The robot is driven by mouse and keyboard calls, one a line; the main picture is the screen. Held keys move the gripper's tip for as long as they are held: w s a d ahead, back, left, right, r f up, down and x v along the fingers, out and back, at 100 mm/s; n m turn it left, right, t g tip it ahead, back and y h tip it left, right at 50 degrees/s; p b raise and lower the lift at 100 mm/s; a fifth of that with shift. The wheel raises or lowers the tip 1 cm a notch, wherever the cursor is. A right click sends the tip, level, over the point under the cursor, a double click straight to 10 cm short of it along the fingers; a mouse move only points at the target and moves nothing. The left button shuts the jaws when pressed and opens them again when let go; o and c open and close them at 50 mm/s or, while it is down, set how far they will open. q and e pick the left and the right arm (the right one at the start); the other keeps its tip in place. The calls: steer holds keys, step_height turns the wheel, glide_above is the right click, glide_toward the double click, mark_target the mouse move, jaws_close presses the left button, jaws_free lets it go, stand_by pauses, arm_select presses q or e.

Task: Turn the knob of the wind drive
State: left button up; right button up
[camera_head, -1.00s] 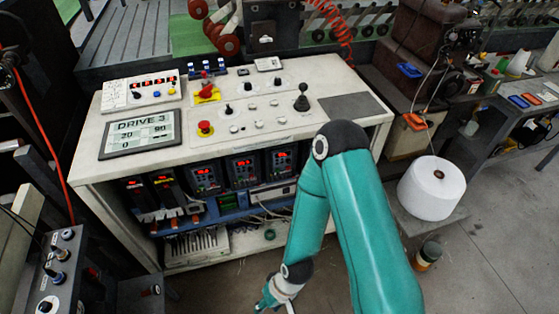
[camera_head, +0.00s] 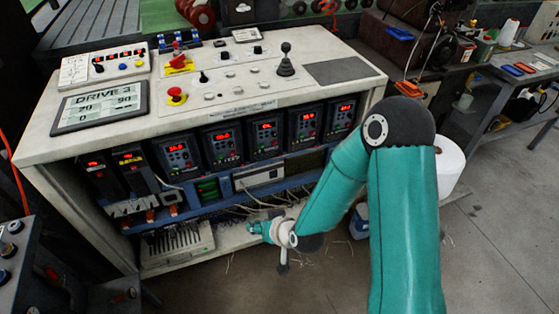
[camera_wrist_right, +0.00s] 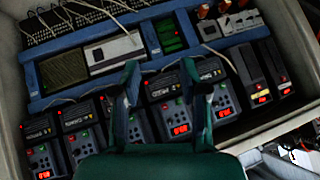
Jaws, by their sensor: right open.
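A row of several dark drives with red displays sits in the open front of the white console (camera_head: 320,85). One is the second wide drive from the left (camera_head: 223,143); it also shows in the wrist view (camera_wrist_right: 168,103). Small dark knobs show on the drive faces. No label readable here tells me which one is the wind drive. My right gripper (camera_head: 258,230) is low in front of the console's lower shelf, below the drives, and touches no knob that I can see. In the wrist view its two fingers (camera_wrist_right: 165,88) are apart and empty, partly covering the drives behind. My left gripper is out of view.
Two narrower drives (camera_head: 135,170) stand at the left of the row. Loose wires (camera_head: 265,205) and a blue rail run below. A screen reading DRIVE 3 (camera_head: 100,106) and a joystick (camera_head: 286,62) are on the console top. A white bobbin (camera_head: 450,165) stands right, behind my arm.

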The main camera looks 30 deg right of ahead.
steer(key=w+d+r+m+t+h+b, duration=0.1)
steer(key=w+d+t+h+b, duration=0.3)
steer(key=d+b, duration=0.5)
steer(key=m+t+h+b, duration=0.1)
steer(key=t+h+b, duration=0.1)
steer(key=t+b, duration=0.35)
glide_toward(275, 136)
arm_select(q)
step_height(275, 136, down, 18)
steer(key=shift+b, duration=0.35)
arm_select(e)
steer(key=shift+g, duration=0.55)
steer(key=x, duration=0.5)
steer(key=r+x, duration=0.1)
steer(key=x, duration=0.2)
steer(key=shift+a, duration=0.1)
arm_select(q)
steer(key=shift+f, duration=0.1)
arm_select(e)
jaws_close()
